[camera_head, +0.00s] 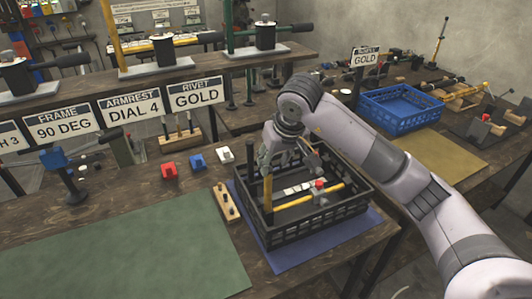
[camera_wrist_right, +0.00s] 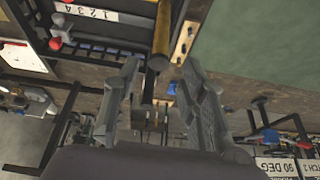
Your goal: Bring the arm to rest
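My right arm reaches in from the right of the head view. Its gripper (camera_head: 289,163) hangs over the black crate (camera_head: 312,232) with its fingers spread. In the right wrist view the two fingers of the gripper (camera_wrist_right: 163,68) stand well apart. A brass-coloured post (camera_wrist_right: 162,35) shows between and beyond the fingertips; I see no grip on it. In the head view an upright yellow post (camera_head: 268,190) stands at the crate's left side, close to one finger. A yellow bar (camera_head: 320,197), a white numbered strip and a red knob (camera_head: 319,184) are in the crate. My left gripper is not in view.
The crate sits on a blue mat (camera_head: 350,232). A green mat (camera_head: 150,250) lies clear at left. Red, blue and white blocks (camera_head: 197,163) stand behind it. A shelf with presses and signs (camera_head: 197,95) runs behind. A blue crate (camera_head: 400,107) stands at the right.

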